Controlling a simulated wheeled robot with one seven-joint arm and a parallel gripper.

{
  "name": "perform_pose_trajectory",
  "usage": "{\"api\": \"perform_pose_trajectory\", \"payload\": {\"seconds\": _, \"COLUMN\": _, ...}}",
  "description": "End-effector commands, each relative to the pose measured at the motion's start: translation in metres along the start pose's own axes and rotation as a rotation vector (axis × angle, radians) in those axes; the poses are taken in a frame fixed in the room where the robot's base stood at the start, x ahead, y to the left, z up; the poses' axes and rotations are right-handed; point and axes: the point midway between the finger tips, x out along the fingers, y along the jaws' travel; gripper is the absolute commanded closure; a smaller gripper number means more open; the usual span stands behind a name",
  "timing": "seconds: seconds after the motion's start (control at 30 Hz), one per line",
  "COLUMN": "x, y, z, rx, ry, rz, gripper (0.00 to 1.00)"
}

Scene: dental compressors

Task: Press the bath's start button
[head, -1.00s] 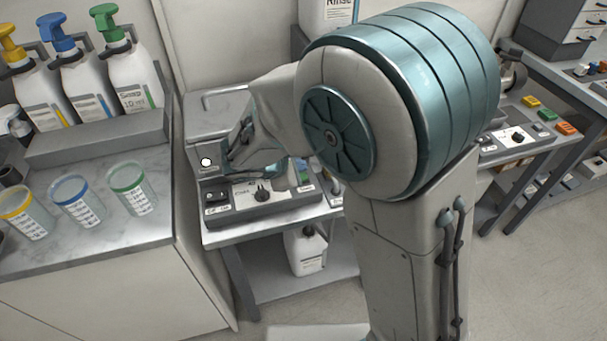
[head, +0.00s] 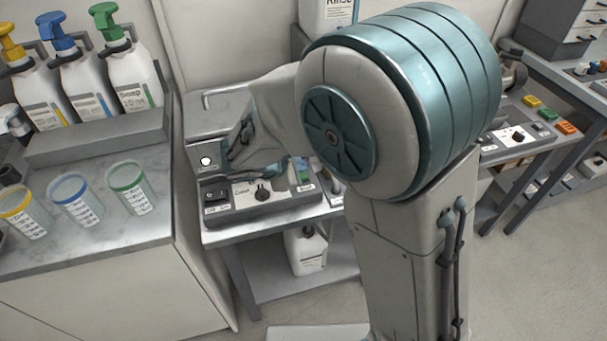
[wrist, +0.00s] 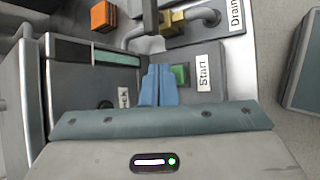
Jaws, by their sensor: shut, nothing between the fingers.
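The bath (head: 208,122) is a grey unit with a control panel (head: 235,213) on its front, left of my arm in the head view. In the wrist view the green start button (wrist: 181,75) sits on a grey panel beside a white "Start" label (wrist: 203,73). My gripper (wrist: 159,68) is shut and empty, its blue fingers together just left of the green button. I cannot tell whether the fingertips touch the button or panel. In the head view my arm partly hides the bath.
The panel has a black knob (head: 262,194) and a dark switch (head: 215,193). A yellow valve (wrist: 172,22), a "Drain" label (wrist: 236,14) and an orange block (wrist: 103,16) show in the wrist view. Pump bottles (head: 133,80) and cups (head: 132,188) stand on the left counter.

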Motion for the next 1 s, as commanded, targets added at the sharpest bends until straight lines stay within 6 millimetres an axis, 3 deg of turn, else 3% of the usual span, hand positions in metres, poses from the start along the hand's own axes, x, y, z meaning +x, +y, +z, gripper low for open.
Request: {"api": "perform_pose_trajectory", "payload": {"seconds": 1.0, "x": 0.0078, "y": -0.0064, "z": -0.0058, "rx": 0.0, "ry": 0.0, "rz": 0.0, "gripper": 1.0}}
